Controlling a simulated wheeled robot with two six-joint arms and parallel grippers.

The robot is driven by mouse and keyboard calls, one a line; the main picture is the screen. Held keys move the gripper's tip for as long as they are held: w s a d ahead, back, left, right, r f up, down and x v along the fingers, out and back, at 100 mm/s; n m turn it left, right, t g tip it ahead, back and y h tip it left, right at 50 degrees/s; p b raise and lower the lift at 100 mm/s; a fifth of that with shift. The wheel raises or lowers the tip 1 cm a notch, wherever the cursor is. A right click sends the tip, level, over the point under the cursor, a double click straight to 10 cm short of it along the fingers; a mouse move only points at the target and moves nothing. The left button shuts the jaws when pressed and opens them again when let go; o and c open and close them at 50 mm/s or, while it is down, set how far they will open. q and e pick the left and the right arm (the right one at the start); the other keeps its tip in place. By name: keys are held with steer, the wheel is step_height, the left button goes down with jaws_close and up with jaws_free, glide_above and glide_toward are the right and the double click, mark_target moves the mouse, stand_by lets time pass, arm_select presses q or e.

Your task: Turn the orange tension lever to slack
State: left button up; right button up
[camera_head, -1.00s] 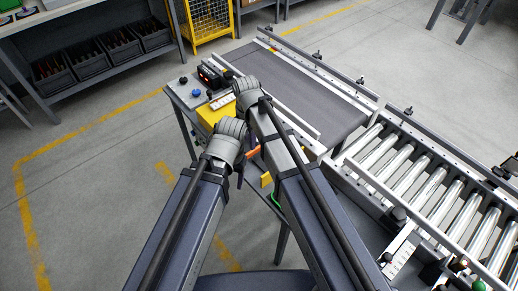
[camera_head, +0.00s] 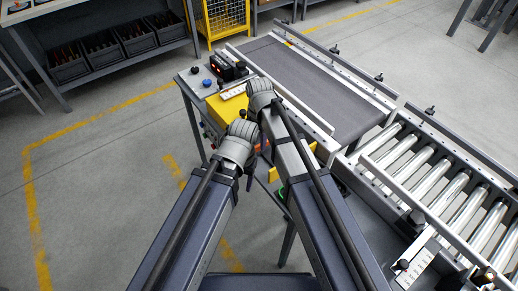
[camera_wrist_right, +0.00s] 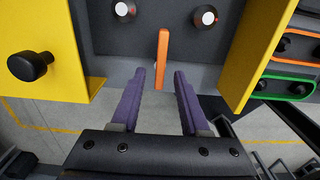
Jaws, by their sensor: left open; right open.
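In the right wrist view the orange lever (camera_wrist_right: 162,62) hangs upright from a dark panel, its lower end at the gap between the fingertips of my right gripper (camera_wrist_right: 158,76). The gripper is open, one purple finger each side, and not closed on the lever. In the head view my right gripper (camera_head: 260,95) is at the yellow control box, its fingers hidden behind the wrist. My left gripper (camera_head: 239,140) is lower and nearer, with its fingers mostly hidden; it holds nothing that I can see.
Yellow side plates (camera_wrist_right: 257,50) flank the lever panel. A black knob (camera_wrist_right: 28,66) is on the left plate and two white-faced knobs (camera_wrist_right: 205,16) are above. The belt conveyor (camera_head: 325,85) and roller conveyor (camera_head: 445,185) lie to the right. Open floor (camera_head: 100,190) is at left.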

steer(key=shift+f+b, duration=0.5)
steer(key=shift+f, duration=0.45)
steer(key=shift+c, duration=0.3)
jaws_close()
